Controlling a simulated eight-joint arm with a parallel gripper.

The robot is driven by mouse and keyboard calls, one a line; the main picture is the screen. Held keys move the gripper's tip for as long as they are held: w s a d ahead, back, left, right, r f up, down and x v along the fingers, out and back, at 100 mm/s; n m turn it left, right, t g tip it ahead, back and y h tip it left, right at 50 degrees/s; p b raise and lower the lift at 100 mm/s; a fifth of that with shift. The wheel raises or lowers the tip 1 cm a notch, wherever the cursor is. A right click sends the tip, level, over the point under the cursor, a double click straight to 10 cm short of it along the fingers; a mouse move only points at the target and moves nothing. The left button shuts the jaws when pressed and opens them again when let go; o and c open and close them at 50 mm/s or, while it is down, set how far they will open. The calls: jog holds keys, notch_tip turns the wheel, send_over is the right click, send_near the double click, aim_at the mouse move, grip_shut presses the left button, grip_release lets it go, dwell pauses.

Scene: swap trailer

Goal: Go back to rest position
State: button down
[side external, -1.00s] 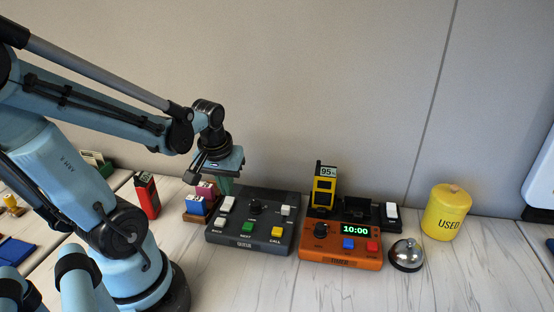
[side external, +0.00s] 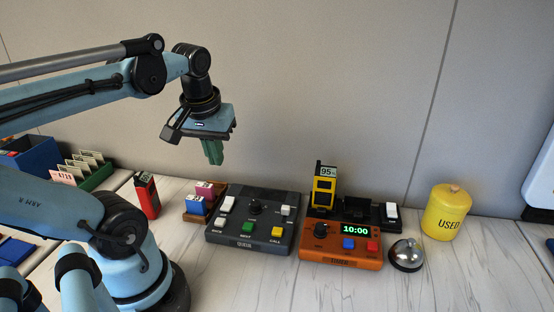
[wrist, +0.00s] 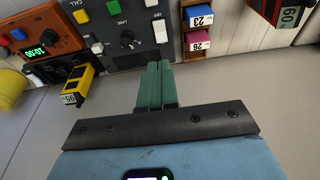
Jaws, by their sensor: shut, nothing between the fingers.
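My gripper (side external: 212,152) hangs in the air above and behind the dark control box (side external: 240,238), with its green fingers pointing down. The fingers are together and hold nothing. In the wrist view my gripper (wrist: 157,66) shows the two green fingers side by side, the control box with its knob and buttons beyond their tips. The fingers touch nothing.
A wooden rack (side external: 190,213) holds blue and pink blocks. A red-and-black device (side external: 147,196), an orange timer box (side external: 325,254) reading 10:00, a yellow device (side external: 325,188), a silver bell (side external: 406,256) and a yellow USED canister (side external: 446,214) stand around. Green card tray (side external: 95,180) is at left.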

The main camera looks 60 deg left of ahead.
jog(key=shift+s+d+r, duration=0.15)
jog(key=shift+r, duration=0.2)
jog(key=w+d+f+m+t+h, duration=0.1)
jog(key=w+d+f+m+t, duration=0.3)
jog(key=w+d+m, duration=0.4)
jog(key=d+m+t, duration=0.1)
jog(key=d, duration=0.2)
jog(key=shift+w+f+h, duration=0.25)
jog(key=shift+w+h, duration=0.05)
jog(key=shift+h, duration=0.1)
jog(key=c, duration=1.8)
grip_release()
